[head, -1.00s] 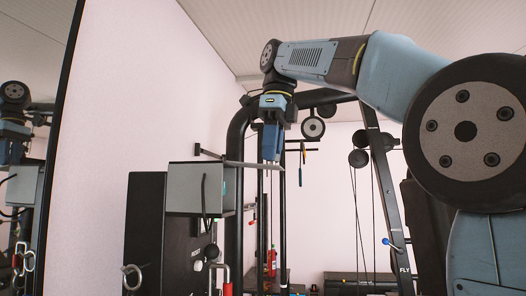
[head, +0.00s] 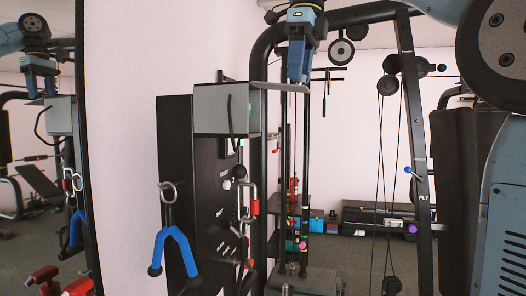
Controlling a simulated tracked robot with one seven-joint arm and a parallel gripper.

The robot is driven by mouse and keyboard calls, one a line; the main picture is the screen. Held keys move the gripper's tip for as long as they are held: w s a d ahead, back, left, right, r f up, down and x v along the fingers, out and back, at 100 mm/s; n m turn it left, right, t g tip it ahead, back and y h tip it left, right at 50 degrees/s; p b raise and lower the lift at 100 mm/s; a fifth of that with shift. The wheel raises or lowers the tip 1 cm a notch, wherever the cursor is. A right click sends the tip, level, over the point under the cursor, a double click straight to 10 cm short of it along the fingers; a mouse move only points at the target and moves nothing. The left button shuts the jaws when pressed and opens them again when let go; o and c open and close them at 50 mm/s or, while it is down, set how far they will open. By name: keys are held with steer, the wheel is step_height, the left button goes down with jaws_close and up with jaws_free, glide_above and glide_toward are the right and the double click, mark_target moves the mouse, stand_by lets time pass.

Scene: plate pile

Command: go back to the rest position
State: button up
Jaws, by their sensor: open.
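My gripper (head: 299,78) hangs fingers-down at the upper middle of the head view, from my blue arm. Its jaws are open. A mirror (head: 40,130) on the left repeats my gripper and the box.
A black weight-machine panel (head: 188,210) stands below the box, with a blue strap handle (head: 174,252) hanging on it. Black frame posts (head: 412,125) and cables stand to the right. A low black bench (head: 380,217) is at the back.

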steer(key=shift+s+d, duration=0.25)
steer(key=shift+d, duration=0.1)
steer(key=s+d+f+n+t, duration=0.1)
steer(key=s+d+f+n, duration=0.2)
steer(key=f+n, duration=0.5)
steer(key=s+d+f+n+t, duration=0.2)
steer(key=s+d+f+n, duration=0.2)
steer(key=f, duration=1.3)
steer(key=s+d+f+n+t+h, duration=0.1)
steer(key=s+d+f+n, duration=0.3)
steer(key=f+n, duration=0.7)
steer(key=shift+s+f+n+t, duration=0.45)
steer(key=shift+s+f, duration=0.3)
steer(key=shift+s, duration=0.5)
